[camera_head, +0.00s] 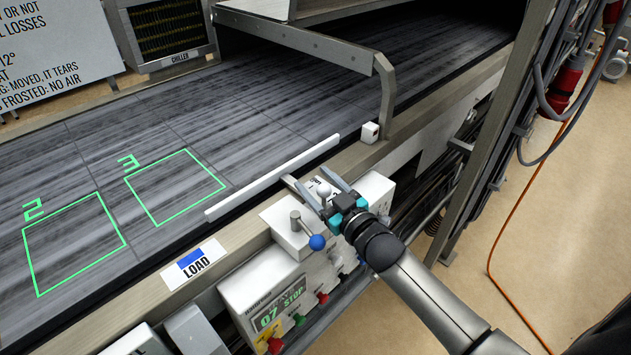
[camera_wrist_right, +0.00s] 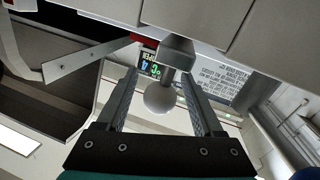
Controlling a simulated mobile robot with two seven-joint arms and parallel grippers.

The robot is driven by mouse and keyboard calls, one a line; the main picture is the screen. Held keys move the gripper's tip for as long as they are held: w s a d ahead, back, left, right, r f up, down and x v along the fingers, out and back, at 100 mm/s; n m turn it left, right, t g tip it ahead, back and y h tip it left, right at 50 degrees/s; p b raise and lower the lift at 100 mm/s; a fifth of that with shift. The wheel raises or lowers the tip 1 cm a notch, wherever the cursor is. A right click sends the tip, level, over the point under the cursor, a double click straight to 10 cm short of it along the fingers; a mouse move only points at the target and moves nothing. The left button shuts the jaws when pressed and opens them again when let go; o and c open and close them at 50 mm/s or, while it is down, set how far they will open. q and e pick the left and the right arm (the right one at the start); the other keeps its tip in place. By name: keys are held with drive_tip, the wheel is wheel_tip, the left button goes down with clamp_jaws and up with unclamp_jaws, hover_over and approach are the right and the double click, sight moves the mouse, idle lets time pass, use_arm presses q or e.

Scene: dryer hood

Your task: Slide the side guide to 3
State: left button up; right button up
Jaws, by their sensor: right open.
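The side guide is probably the long white rail (camera_head: 272,178) along the belt's near edge, lying beside the green square marked 3 (camera_head: 174,187). My right gripper (camera_head: 309,178) is over the white control housing at the machine's near side. Its jaws are open, with one finger on each side of a grey ball knob (camera_head: 324,190). In the right wrist view the knob (camera_wrist_right: 159,99) sits between the fingers, with a gap to each. I cannot read a scale for the guide. My left gripper is not in view.
A lever with a blue ball (camera_head: 317,242) stands close to my right gripper. Below are a display panel (camera_head: 268,309) and coloured buttons. A metal hood bracket (camera_head: 384,90) rises behind, and a frame post with cables (camera_head: 497,130) stands to the right.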

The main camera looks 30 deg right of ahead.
drive_tip(key=shift+w, duration=0.25)
drive_tip(key=shift+c, duration=0.2)
clamp_jaws()
idle(0.3)
idle(0.8)
